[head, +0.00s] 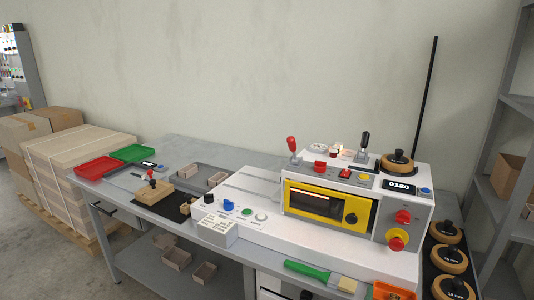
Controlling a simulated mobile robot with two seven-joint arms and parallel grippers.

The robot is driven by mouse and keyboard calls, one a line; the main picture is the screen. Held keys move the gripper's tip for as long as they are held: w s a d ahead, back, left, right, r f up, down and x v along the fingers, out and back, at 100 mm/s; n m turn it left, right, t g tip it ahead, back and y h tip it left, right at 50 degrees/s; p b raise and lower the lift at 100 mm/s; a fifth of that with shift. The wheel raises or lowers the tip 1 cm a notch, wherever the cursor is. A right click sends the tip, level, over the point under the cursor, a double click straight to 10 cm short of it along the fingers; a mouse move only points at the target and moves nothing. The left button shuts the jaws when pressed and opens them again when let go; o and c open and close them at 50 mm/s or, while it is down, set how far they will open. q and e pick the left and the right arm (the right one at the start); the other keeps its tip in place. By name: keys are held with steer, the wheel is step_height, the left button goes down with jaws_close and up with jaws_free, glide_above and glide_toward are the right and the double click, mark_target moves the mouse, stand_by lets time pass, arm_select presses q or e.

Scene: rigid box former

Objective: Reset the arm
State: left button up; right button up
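Neither of my grippers and no part of my arms shows in the head view. A white machine (330,240) with a yellow-framed window (318,203) stands on a grey table (190,152).
Red (97,167) and green (133,153) trays lie at the table's left end. A wooden block with a red-topped handle (153,190) is nearby. A green-handled brush (308,270) lies at the front. Cartons (80,150) stand left, shelving (500,150) right.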

steer(key=s+a+f+m+g+y+p, duration=0.2)
steer(key=s+a+f+m+y, duration=0.3)
steer(key=s+m, duration=0.5)
steer(key=s+a+f+m+g+y+p, duration=0.2)
steer(key=s+a+f+m+y, duration=0.3)
steer(key=s+a+f+m, duration=0.3)
steer(key=s+m+g, duration=0.1)
steer(key=s+m, duration=0.2)
steer(key=m, duration=0.4)
steer(key=shift+s+a+m, duration=0.2)
steer(key=shift+s+m, duration=0.05)
steer(key=shift+m, duration=0.05)
